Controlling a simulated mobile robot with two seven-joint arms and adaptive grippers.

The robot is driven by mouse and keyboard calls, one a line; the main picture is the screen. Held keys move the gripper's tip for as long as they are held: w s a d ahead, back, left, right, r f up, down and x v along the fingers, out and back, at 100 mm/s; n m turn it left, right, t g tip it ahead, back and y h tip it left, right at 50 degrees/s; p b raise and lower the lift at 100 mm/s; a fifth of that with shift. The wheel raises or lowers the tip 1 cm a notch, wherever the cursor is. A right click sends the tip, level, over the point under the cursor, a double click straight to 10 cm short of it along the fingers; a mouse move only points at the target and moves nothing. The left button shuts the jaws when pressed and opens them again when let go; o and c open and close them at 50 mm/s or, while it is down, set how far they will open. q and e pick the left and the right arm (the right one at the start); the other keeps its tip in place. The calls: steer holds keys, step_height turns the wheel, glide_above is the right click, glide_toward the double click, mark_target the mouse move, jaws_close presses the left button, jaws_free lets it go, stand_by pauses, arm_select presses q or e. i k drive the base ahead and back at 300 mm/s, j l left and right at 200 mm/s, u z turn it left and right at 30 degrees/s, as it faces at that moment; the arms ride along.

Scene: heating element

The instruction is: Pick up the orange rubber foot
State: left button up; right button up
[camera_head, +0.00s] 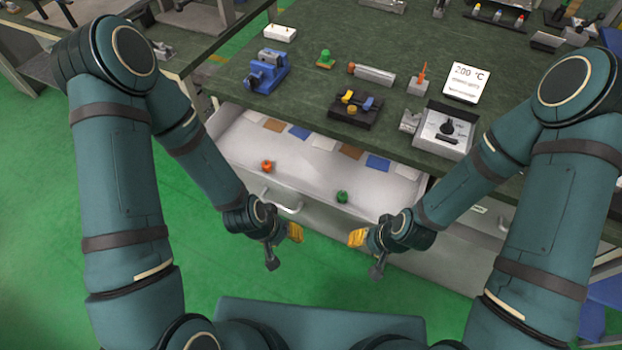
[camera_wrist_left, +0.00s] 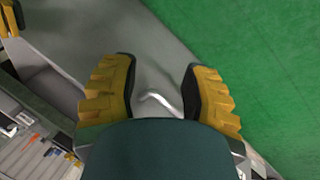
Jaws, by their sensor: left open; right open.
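The small orange rubber foot (camera_head: 267,166) lies in the open white drawer (camera_head: 240,150), toward its left part, in the head view. My left gripper (camera_head: 294,232) hangs in front of the drawer, below and right of the orange foot and apart from it. In the left wrist view its two yellow fingers (camera_wrist_left: 158,98) stand apart with nothing between them; the drawer handle (camera_wrist_left: 156,98) shows beyond the gap. My right gripper (camera_head: 357,238) is in front of the drawer further right, empty.
A green foot (camera_head: 342,197) lies in the drawer to the right. Coloured flat pieces (camera_head: 299,132) line the drawer's back. The green workbench (camera_head: 330,50) above holds a blue vise (camera_head: 265,72), a black fixture (camera_head: 355,108) and a control box (camera_head: 443,132). The drawer's middle is clear.

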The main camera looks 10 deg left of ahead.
mark_target(266, 165)
steer(key=i+j+z, duration=0.5)
steer(key=i+j, duration=0.35)
